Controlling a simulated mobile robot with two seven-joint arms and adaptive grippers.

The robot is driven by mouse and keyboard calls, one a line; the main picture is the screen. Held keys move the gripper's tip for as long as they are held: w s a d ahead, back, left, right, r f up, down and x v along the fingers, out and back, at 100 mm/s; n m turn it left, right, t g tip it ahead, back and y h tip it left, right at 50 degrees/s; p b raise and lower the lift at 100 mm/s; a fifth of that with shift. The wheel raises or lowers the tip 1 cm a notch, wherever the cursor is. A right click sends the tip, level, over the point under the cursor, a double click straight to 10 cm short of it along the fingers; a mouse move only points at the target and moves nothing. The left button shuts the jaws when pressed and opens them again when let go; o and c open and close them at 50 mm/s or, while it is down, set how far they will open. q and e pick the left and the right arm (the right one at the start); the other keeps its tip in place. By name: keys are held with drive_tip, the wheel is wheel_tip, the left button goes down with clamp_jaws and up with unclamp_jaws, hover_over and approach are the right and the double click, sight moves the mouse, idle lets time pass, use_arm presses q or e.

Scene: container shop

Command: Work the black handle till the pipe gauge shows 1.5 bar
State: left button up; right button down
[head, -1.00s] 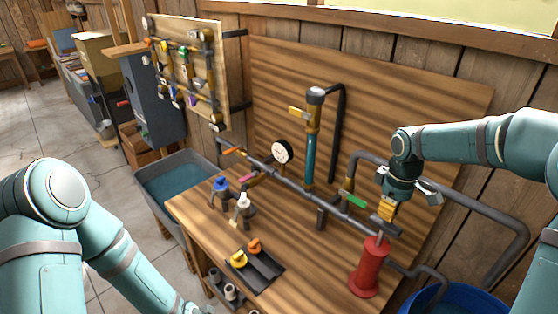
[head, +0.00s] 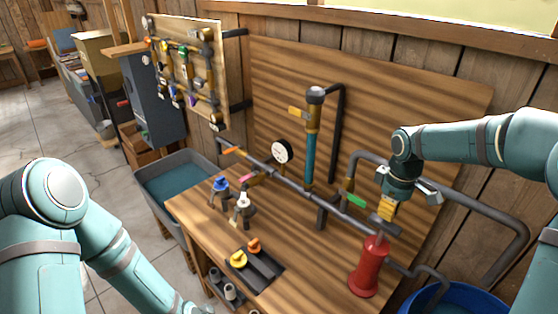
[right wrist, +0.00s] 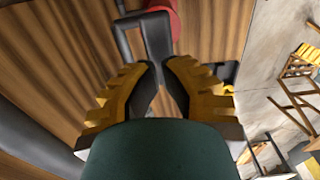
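The red hand pump (head: 368,268) stands upright at the right end of the bench. Its black handle (head: 378,229) is at the top, just under my right gripper (head: 386,212). In the right wrist view, my right gripper's yellow fingers (right wrist: 160,68) come close together at the dark handle bar, with the red pump (right wrist: 165,12) beyond. The fingers look shut on the handle; the exact contact is partly hidden. The round white pipe gauge (head: 282,152) sits on the grey pipe, with its needle too small to read. My left gripper is out of view.
Valves with a green lever (head: 355,200) and a pink lever (head: 250,178) sit along the pipe. Blue-topped and white-topped fittings (head: 243,203) stand on the bench, near a dark tray (head: 268,269) with orange and yellow knobs. A blue tub (head: 450,300) stands at the lower right.

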drive_tip(key=shift+f, duration=0.15)
drive_tip(key=shift+f+b, duration=0.85)
drive_tip(key=shift+f, duration=0.35)
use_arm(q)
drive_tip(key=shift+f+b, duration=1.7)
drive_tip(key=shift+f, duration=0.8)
use_arm(e)
drive_tip(key=shift+f, duration=2.6)
wheel_tip(320, 180, up, 8)
drive_tip(key=p, duration=0.6)
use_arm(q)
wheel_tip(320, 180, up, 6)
use_arm(e)
drive_tip(key=shift+f, duration=0.1)
